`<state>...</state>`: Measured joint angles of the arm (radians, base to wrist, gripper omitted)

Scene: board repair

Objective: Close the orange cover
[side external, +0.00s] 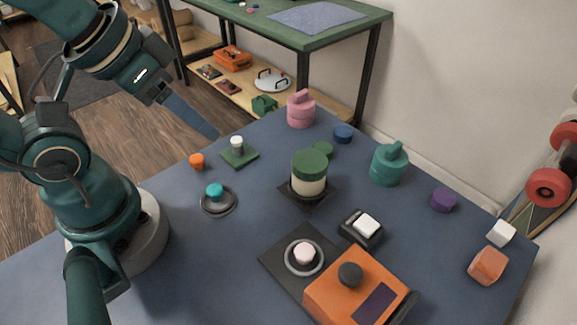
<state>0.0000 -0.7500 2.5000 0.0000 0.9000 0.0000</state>
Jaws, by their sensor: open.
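The orange cover (335,301) is a box-like piece with a dark round knob (350,274) on top and a dark panel on its face. It sits at the front right part of a dark base plate (285,245). A pale pink button (304,253) in a grey ring stands uncovered on that plate, just left of the cover. My gripper (212,133) is up at the upper left, above the table's far left edge and well away from the cover. It is open and nothing shows in it.
A white button on a black box (365,227) stands just behind the cover. A green-lidded jar (309,172), teal pot (389,165), pink pot (301,110), purple cylinder (443,200), and orange block (488,266) stand around. The front left table (220,270) is clear.

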